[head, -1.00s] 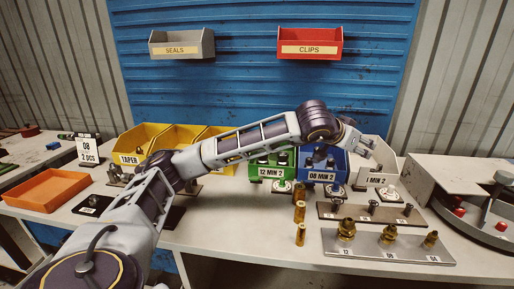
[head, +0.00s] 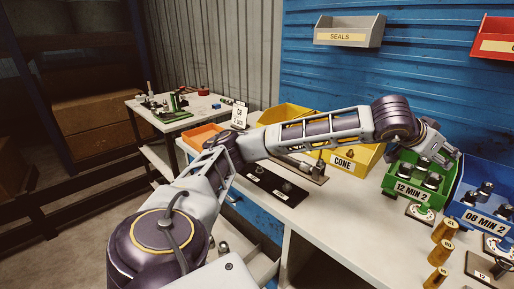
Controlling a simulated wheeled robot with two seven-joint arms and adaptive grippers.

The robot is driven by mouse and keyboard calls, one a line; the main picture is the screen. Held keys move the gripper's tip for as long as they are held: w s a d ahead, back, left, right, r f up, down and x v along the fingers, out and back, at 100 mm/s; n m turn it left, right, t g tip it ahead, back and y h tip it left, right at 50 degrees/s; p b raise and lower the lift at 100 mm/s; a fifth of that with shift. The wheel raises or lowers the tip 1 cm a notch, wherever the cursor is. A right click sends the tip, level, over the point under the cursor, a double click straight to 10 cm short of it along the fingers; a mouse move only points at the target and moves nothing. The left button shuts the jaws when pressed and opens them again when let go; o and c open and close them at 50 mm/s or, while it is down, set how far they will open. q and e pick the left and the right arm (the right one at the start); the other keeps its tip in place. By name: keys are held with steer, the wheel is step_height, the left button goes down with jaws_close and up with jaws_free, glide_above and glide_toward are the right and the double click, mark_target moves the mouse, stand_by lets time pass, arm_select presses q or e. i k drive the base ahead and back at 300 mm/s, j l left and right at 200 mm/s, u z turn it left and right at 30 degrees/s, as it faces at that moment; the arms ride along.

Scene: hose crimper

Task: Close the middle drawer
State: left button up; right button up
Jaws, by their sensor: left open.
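A pulled-out drawer (head: 262,265) shows low in the head view, under the front edge of the bench. Its inside is pale and holds small items, and my left arm hides part of it. I cannot tell whether it is the middle one of a stack. A blue drawer front (head: 257,217) shows just above it, below the benchtop. My left gripper (head: 445,152) is open, above and behind the green bin, far to the right of the drawer. My right gripper is not in view.
A green bin (head: 407,187) and a blue bin (head: 487,207) stand on the bench at right, with yellow bins (head: 345,166) behind my arm. Brass fittings (head: 441,255) stand near the front. An orange tray (head: 200,134) lies at left. The floor at left is clear.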

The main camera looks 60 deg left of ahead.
mark_target(262, 269)
steer(key=u, duration=2.75)
